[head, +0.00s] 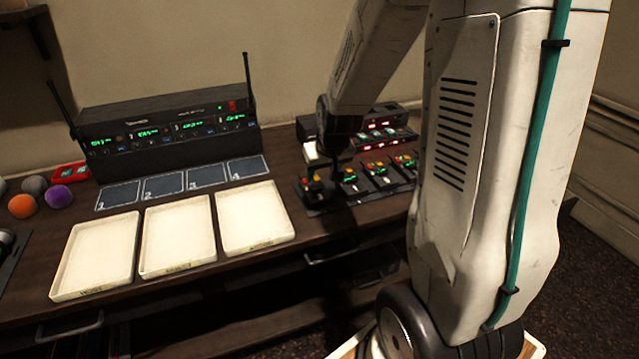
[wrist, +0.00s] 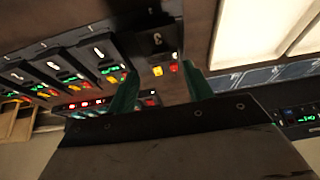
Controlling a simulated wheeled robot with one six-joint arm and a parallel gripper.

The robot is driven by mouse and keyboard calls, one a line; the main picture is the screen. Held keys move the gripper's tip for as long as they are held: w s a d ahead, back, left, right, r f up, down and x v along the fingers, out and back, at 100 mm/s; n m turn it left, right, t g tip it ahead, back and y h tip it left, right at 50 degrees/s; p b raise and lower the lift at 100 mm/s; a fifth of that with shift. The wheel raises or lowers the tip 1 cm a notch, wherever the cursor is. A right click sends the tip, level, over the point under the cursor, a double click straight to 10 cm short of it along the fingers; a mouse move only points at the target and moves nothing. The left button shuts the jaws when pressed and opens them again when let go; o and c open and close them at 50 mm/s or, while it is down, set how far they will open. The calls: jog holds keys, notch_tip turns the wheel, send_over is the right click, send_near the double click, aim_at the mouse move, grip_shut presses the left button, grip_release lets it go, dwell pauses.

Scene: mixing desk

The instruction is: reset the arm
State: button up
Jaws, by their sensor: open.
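My gripper (wrist: 162,82) shows in the wrist view as two green fingers set apart, with nothing held between them. A black unit with a red and a yellow button (wrist: 158,45) lies beyond the fingertips; I cannot tell the gap between them. In the head view my arm reaches down over the right part of the desk, near the row of small button units (head: 365,177). The fingers are hard to make out there against the dark units.
Three empty cream trays (head: 177,236) lie along the desk front, with numbered dark pads (head: 165,185) behind them. A black radio receiver rack (head: 165,125) with two antennas stands at the back. An orange ball (head: 22,206) and a purple ball (head: 59,196) sit at the left.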

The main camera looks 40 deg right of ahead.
jog(key=shift+v, duration=0.85)
jog(key=s+a+r+n+g, duration=0.1)
jog(key=s+a+r, duration=0.4)
jog(key=s, duration=0.3)
jog(key=s+a+r+n+g, duration=0.1)
jog(key=s+a+r, duration=0.3)
jog(key=s, duration=0.3)
jog(key=s+a+r+n+g+y, duration=0.1)
jog(key=s+a+r, duration=0.4)
jog(key=s, duration=0.3)
jog(key=shift+s+a+r, duration=0.3)
jog(key=shift+s+r, duration=0.1)
jog(key=shift+r, duration=0.25)
